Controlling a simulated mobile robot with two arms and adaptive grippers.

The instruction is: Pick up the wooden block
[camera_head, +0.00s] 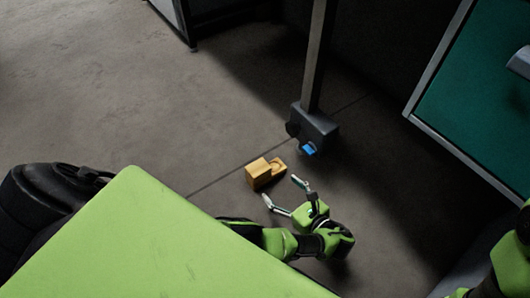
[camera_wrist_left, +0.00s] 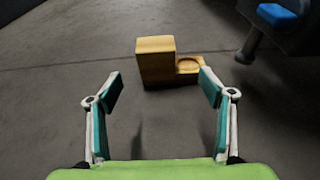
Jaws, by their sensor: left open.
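The wooden block (camera_head: 260,173) is light yellow-brown and lies on the grey floor, with a tall box-like part and a lower part that has a round recess. In the left wrist view the block (camera_wrist_left: 156,63) is ahead of the fingers, its tall part between their lines and its low part nearer the right finger. My left gripper (camera_head: 284,192) is open and empty, just below and right of the block in the head view, with a gap between them. The open fingers also show in the left wrist view (camera_wrist_left: 160,90). My right gripper does not show clearly.
A dark post with a grey foot (camera_head: 316,128) and a blue part (camera_head: 308,149) stands just beyond the block. A teal cabinet panel (camera_head: 480,105) with a grey frame is at right. Open floor (camera_head: 130,100) lies to the left.

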